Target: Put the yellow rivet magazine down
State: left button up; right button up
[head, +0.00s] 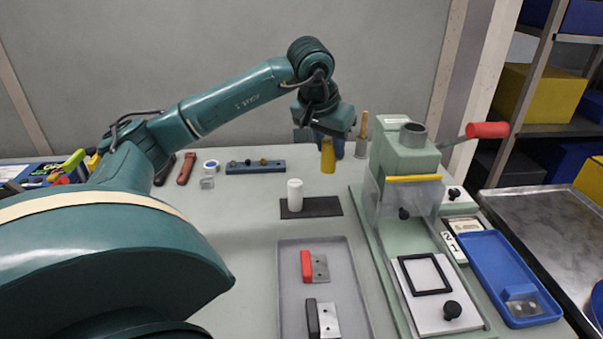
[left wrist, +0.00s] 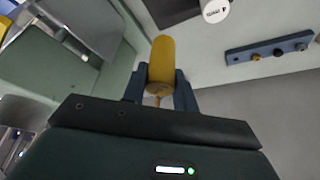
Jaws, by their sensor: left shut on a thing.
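The yellow rivet magazine (head: 328,156) is a small upright cylinder held in the air above the back of the table. My left gripper (head: 330,143) is shut on it. In the left wrist view the yellow magazine (left wrist: 161,62) sits between the two blue fingers of the left gripper (left wrist: 160,88). A white cylinder (head: 295,195) stands on a dark mat (head: 326,207), below and left of the held magazine in the head view. The mat's right part is bare. My right gripper is not in view.
The green riveting press (head: 405,165) with a red-handled lever (head: 487,130) stands close on the right. A grey tray (head: 290,262) with red and black handled parts is in front. A blue block (head: 256,168) and hand tools lie behind left. A blue tray (head: 490,262) lies right.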

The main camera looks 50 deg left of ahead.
pick_arm(q)
notch_tip(320, 180, down, 10)
jog(key=shift+r+b, duration=0.15)
jog(key=shift+b, duration=0.35)
jog(key=o, duration=0.9)
jog(key=shift+r, duration=0.3)
jog(key=p+v, duration=0.1)
jog(key=v, duration=1)
jog(key=shift+s+d+r, duration=0.1)
jog(key=shift+r, duration=0.25)
